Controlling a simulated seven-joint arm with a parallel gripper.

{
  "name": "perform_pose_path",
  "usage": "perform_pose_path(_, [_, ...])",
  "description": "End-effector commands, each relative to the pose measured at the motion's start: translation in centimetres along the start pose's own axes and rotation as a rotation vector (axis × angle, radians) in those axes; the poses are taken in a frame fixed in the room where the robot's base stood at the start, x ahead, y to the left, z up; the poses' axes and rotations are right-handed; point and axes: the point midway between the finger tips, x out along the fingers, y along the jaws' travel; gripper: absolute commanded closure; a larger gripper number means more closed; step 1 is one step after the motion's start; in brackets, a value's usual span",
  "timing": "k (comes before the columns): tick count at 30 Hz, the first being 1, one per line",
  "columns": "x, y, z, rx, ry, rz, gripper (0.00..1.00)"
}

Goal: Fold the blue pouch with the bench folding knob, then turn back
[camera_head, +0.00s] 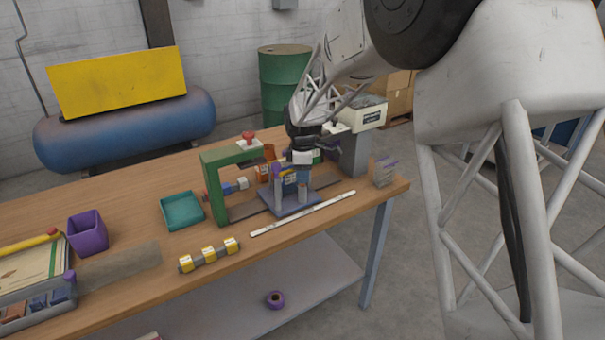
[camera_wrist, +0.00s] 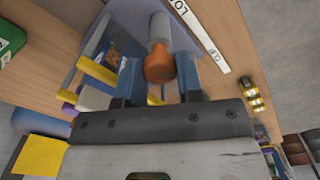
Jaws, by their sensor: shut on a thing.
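My gripper (camera_wrist: 159,72) is shut on an orange-brown knob (camera_wrist: 160,66), one finger on each side, in the wrist view. The knob tops a pale grey cylinder (camera_wrist: 159,27) on a blue-grey plate. In the head view my gripper (camera_head: 302,172) is low over that bench plate (camera_head: 287,210), and the knob is hidden. A small blue pouch (camera_head: 288,187) appears to stand on the plate beside the grey cylinder (camera_head: 302,193). In the wrist view a blue patterned surface (camera_wrist: 121,50) left of the knob may be the pouch. I cannot tell how far it is folded.
A green frame with a red knob (camera_head: 209,185) stands left of the plate. A teal tray (camera_head: 182,211), purple bin (camera_head: 88,232) and yellow-banded bar (camera_head: 209,255) lie further left. A white ruler (camera_head: 303,213) runs along the front. A scale-like machine (camera_head: 357,115) stands behind right.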

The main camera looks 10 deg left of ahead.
Motion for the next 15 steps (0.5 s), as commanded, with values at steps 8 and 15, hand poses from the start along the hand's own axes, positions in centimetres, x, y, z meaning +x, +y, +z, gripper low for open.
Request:
perform_pose_path(8, [-0.08,0.02,0.00,-0.259,0.000,0.001,0.90])
perform_pose_path(15, [-0.12,0.03,0.00,-0.443,0.000,0.002,0.90])
